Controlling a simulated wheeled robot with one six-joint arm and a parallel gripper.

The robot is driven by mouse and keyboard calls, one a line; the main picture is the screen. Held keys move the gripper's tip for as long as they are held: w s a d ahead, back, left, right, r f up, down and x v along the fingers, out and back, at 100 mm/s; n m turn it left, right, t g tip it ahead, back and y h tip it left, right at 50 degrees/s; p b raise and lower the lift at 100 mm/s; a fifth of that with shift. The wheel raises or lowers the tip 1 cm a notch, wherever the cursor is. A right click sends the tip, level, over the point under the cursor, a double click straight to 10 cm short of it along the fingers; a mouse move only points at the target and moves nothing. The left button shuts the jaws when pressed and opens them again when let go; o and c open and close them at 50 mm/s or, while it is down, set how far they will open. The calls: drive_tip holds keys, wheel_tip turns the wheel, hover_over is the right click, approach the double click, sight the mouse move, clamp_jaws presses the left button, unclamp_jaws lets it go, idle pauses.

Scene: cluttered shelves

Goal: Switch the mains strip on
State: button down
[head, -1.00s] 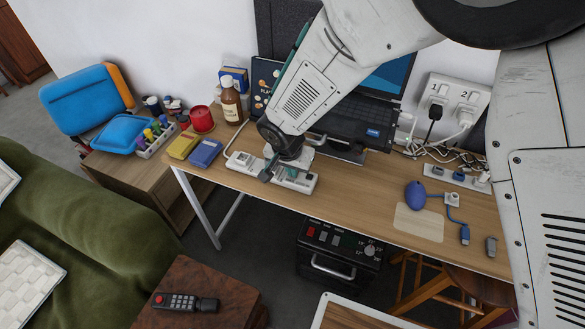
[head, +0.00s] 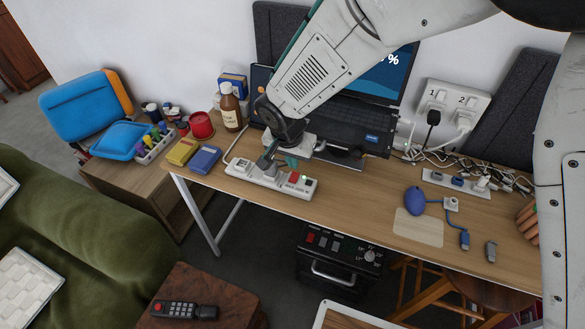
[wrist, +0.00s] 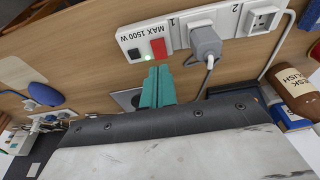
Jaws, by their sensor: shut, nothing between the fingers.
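The white mains strip (head: 245,172) lies along the front left of the desk. Its red switch (wrist: 157,47) is beside a lit green lamp (wrist: 148,57) and a small black square, by the marking "MAX 1500 W". A grey plug (wrist: 205,42) sits in socket 1; socket 2 (wrist: 263,19) is empty. My gripper (head: 291,162) has its teal fingers shut and empty, just above the strip near the switch. In the wrist view its fingertips (wrist: 159,70) are just below the switch; I cannot tell whether they touch it.
The laptop (head: 352,118) stands behind the strip, its screen lit with a percentage. Yellow (head: 182,151) and blue (head: 204,158) boxes and a brown bottle (head: 230,108) are at the left.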

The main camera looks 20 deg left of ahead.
drive_tip(key=s+r, duration=0.4)
drive_tip(key=r, duration=0.4)
drive_tip(key=shift+s, duration=0.2)
drive_tip(key=shift+r, duration=0.1)
drive_tip(key=s+d+r, duration=0.5)
drive_tip(key=d, duration=1)
drive_tip(key=s+d+r+g, duration=0.1)
drive_tip(key=s+d+r, duration=0.4)
drive_tip(key=d, duration=1)
drive_tip(key=s+d+r, duration=0.5)
drive_tip(key=d+r, duration=0.1)
drive_tip(key=d, duration=0.9)
drive_tip(key=shift+s+d, duration=0.2)
drive_tip(key=shift+d, duration=0.1)
